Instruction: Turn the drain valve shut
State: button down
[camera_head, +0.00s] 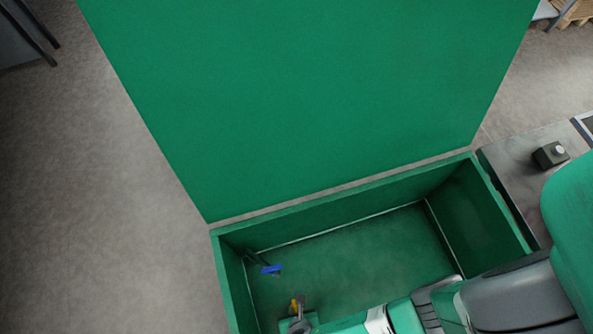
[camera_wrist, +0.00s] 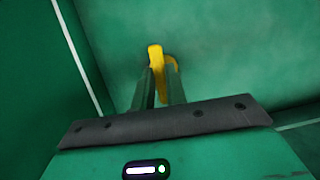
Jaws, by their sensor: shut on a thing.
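A yellow valve handle (camera_wrist: 155,56) stands between the two green fingers of my gripper (camera_wrist: 159,78) in the wrist view, and the jaws are shut on it. A rounder yellow part of it shows just right of the lever. In the head view the yellow handle (camera_head: 294,305) is small, at the tip of my gripper (camera_head: 298,316), low in the left part of the green bin. A blue handle (camera_head: 271,269) on a dark fitting is near the bin's left wall, apart from my gripper. No label tells which handle is the drain valve. The valve body is mostly hidden.
The green bin (camera_head: 340,211) has upright walls around my gripper, and its raised lid (camera_head: 320,90) stands behind. The bin floor (camera_head: 365,250) right of the handles is bare. A grey surface with a small dark box (camera_head: 549,156) lies at the right.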

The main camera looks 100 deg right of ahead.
jog(key=m+g+p, duration=0.1)
jog(key=m, duration=0.3)
jog(key=shift+w+r+g+p, duration=0.15)
jog(key=shift+g+p, duration=0.25)
jog(key=m, duration=0.2)
jog(key=m+g+p, duration=0.1)
jog(key=m, duration=0.1)
jog(key=shift+w+d+m+g+y, duration=0.1)
jog(key=shift+m+g+y, duration=0.2)
jog(key=shift+m+y, duration=0.1)
jog(key=m+g+y, duration=0.1)
jog(key=m, duration=0.2)
jog(key=shift+m, duration=0.3)
jog(key=m+y, duration=0.2)
jog(key=m, duration=0.2)
jog(key=shift+d+m+p, duration=0.15)
jog(key=shift+m+p, duration=0.15)
jog(key=c, duration=1.4)
grip_release()
jog(key=shift+c, duration=0.2)
